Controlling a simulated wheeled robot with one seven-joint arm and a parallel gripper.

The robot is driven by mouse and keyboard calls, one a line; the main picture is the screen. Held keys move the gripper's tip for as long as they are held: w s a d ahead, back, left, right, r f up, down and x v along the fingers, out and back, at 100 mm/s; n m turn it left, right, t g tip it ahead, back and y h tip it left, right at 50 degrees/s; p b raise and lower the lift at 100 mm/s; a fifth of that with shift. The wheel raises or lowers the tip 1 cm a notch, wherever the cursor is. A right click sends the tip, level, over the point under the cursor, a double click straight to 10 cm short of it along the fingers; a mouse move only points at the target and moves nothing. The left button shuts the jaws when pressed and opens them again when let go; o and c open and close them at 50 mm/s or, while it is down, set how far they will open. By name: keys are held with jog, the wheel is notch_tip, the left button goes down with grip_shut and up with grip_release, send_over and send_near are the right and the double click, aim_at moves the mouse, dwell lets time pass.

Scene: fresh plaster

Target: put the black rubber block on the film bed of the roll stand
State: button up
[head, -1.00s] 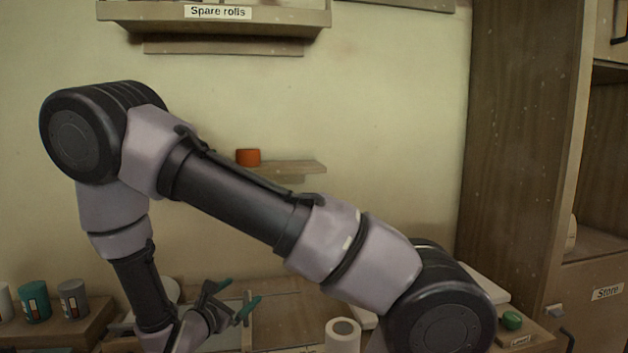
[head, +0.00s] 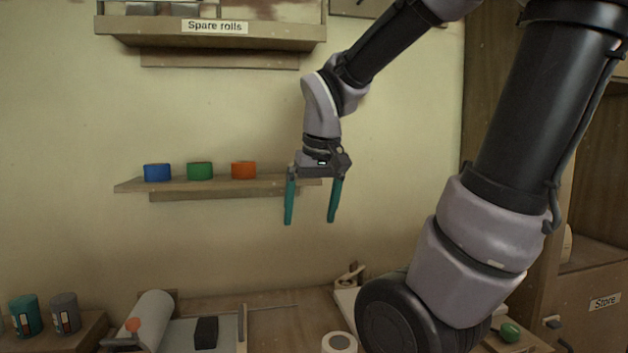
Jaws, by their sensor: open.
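The black rubber block (head: 206,332) stands on the light grey bed (head: 181,336) of the roll stand at the bottom of the head view, beside the white roll (head: 153,313). It looks upright, and nothing holds it. My gripper (head: 310,222) is open and empty, its two teal fingers pointing down. It is up in the air in front of the wall, well above the table and to the right of the block. The lower edge of the picture cuts off the front of the roll stand.
A wall shelf (head: 220,186) with blue, green and orange rolls is left of my gripper. A "Spare rolls" shelf (head: 215,42) hangs higher. Teal and grey cans (head: 64,313) stand at the lower left. A white roll (head: 339,343) stands on the table; a cabinet (head: 590,285) is at the right.

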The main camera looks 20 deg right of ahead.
notch_tip(320, 180, up, 7)
jog(key=s+m+t+y, duration=0.1)
jog(key=s+m+t, duration=0.1)
jog(key=m+t, duration=0.1)
jog(key=shift+s+a+f+t+y, duration=0.15)
jog(key=shift+s+a+t+y, duration=0.1)
jog(key=shift+t+y, duration=0.2)
